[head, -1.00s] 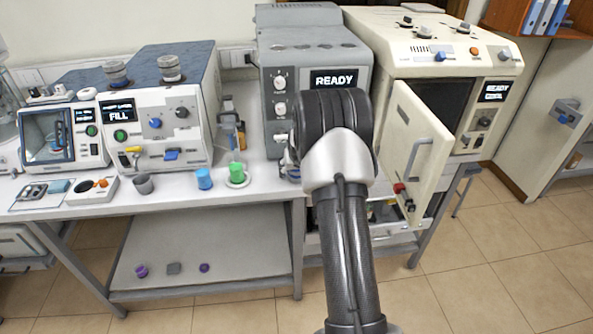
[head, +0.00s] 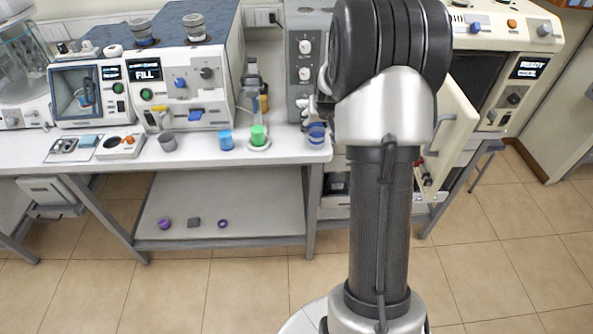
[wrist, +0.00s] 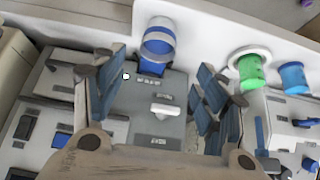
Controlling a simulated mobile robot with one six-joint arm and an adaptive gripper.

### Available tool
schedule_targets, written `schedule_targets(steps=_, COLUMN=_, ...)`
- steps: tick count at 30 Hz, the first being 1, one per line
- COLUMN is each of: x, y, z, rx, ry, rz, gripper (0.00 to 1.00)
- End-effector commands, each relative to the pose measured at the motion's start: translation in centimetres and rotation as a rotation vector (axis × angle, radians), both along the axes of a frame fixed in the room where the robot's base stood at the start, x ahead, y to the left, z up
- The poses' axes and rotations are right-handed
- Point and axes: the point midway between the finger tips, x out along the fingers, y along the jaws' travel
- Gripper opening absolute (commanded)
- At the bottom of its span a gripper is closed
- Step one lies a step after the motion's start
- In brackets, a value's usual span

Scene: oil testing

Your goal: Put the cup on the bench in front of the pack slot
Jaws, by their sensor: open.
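A blue cup with a pale band (head: 316,134) stands near the right end of the bench (head: 290,152). In the wrist view this banded cup (wrist: 158,42) is just beyond the fingertips. My gripper (wrist: 162,64) is open, with its fingers spread and nothing between them. In the head view my arm hides most of the gripper. A green cup (head: 258,136) stands on a white round base, with a plain blue cup (head: 226,140) to its left and a grey cup (head: 167,143) farther left. I cannot tell which opening is the pack slot.
A grey machine (head: 304,45) stands behind the banded cup, partly hidden by my arm. A white machine reading FILL (head: 180,95) is farther left. At right a cream machine's door (head: 457,130) hangs open. The lower shelf (head: 270,200) holds small purple and grey items.

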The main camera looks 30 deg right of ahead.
Motion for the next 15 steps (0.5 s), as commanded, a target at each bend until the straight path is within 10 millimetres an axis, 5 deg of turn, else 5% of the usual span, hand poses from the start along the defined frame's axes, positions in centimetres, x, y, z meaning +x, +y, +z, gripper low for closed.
schedule_targets(steps=4, x=-0.5, y=4.1, z=3.7, rx=0.003, ry=0.001, rz=0.052, gripper=0.66)
schedule_targets(steps=8, x=-3.0, y=11.0, z=8.7, rx=0.016, ry=0.019, rz=0.141, gripper=0.66)
schedule_targets(steps=15, x=-12.4, y=23.1, z=14.9, rx=0.036, ry=0.068, rz=0.311, gripper=0.66)
